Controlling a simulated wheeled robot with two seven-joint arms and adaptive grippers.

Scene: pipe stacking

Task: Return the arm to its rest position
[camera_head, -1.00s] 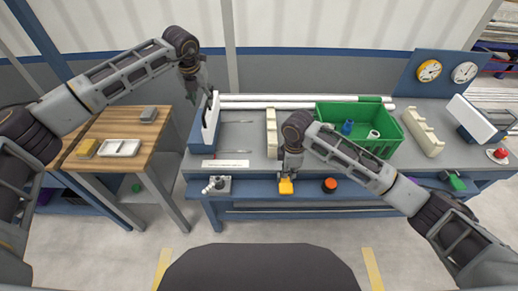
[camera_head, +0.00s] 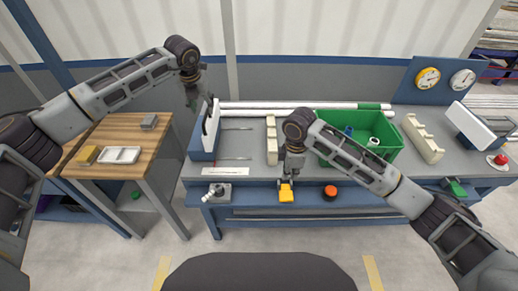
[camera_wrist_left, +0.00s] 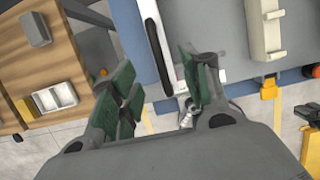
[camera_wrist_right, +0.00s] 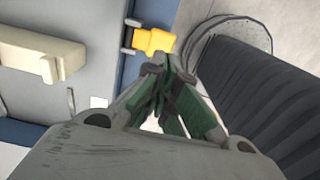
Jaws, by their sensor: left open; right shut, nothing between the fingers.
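My left gripper (camera_head: 194,98) hangs open and empty at the left end of the blue workbench, near a white upright panel. In the left wrist view its green-padded fingers (camera_wrist_left: 157,68) are spread apart, with the bench edge behind them. My right gripper (camera_head: 288,172) points down over the front edge of the bench, close to a yellow block (camera_head: 286,193). In the right wrist view its fingers (camera_wrist_right: 156,75) are closed together with nothing held. The yellow block (camera_wrist_right: 153,40) shows just beyond their tips; whether they touch it is unclear.
A green bin (camera_head: 392,157) holds a blue piece and a white ring. Cream racks (camera_head: 272,140) and (camera_head: 422,138) stand on the blue bench (camera_head: 232,175). Long white pipes (camera_head: 262,105) lie at the back. A wooden table (camera_head: 110,172) stands left. Open floor lies in front.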

